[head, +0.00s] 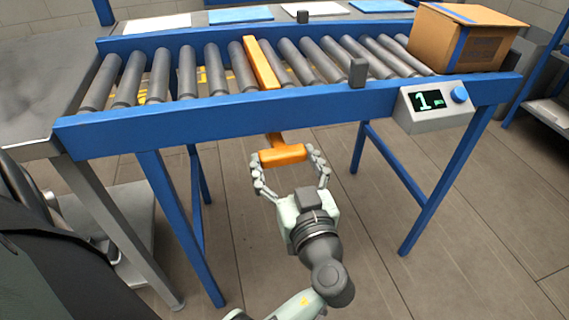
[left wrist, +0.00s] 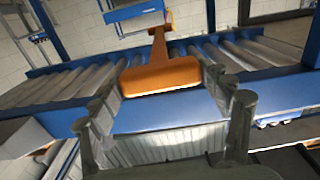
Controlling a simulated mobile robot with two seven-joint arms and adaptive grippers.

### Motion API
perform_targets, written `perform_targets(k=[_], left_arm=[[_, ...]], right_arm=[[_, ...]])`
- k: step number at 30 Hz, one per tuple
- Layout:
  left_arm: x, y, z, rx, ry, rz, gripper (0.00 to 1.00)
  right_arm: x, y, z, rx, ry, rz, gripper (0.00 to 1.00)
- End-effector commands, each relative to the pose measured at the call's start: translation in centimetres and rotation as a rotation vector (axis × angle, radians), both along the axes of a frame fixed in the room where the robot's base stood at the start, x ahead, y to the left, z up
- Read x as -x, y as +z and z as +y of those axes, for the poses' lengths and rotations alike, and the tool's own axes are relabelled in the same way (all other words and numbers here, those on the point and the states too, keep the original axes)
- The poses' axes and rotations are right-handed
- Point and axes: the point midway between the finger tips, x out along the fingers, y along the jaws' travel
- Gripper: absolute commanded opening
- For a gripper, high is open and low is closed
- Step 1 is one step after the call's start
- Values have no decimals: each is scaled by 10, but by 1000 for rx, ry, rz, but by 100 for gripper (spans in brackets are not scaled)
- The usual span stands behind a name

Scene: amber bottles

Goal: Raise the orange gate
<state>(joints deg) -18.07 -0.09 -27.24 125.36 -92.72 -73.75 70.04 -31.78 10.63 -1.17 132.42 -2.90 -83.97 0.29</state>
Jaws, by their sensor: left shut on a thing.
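The orange gate (head: 262,63) is a flat bar lying across the grey rollers of the blue conveyor, level with their tops or slightly above. Its orange T-shaped handle (head: 283,155) sticks out below the conveyor's front rail. My left gripper (head: 289,162) is shut on the handle, with one finger at each end of its crossbar. In the left wrist view the handle (left wrist: 160,75) sits between the two fingers. The gate's lower part is hidden behind the front rail. My right gripper is not in view.
A cardboard box (head: 462,38) rests on the rollers at the right end. A grey display box (head: 433,105) showing "1" with a blue knob is on the front rail (head: 220,117). A grey table (head: 40,90) adjoins at left. Blue legs stand beside open floor.

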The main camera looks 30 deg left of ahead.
Motion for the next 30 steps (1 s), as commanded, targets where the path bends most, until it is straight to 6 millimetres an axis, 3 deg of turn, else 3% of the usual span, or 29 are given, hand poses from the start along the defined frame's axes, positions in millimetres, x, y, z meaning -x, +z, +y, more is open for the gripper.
perform_targets(k=[1, 3, 13, 14, 15, 19, 30], left_arm=[[0, 15, 1, -1, 1, -7, 25], [-1, 22, 1, -2, 1, -7, 25], [-1, 27, 1, -8, 0, -11, 25], [-1, 28, 1, -9, 0, -11, 79], [-1, 28, 2, -8, 1, -12, 84], [0, 26, 1, -6, 0, -9, 98], [0, 24, 1, -3, 0, -4, 98]], right_arm=[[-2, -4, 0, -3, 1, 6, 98], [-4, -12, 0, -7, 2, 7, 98], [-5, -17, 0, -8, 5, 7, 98], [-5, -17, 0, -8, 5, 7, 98], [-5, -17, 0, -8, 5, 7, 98], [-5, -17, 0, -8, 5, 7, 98], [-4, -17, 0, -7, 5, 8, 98]])
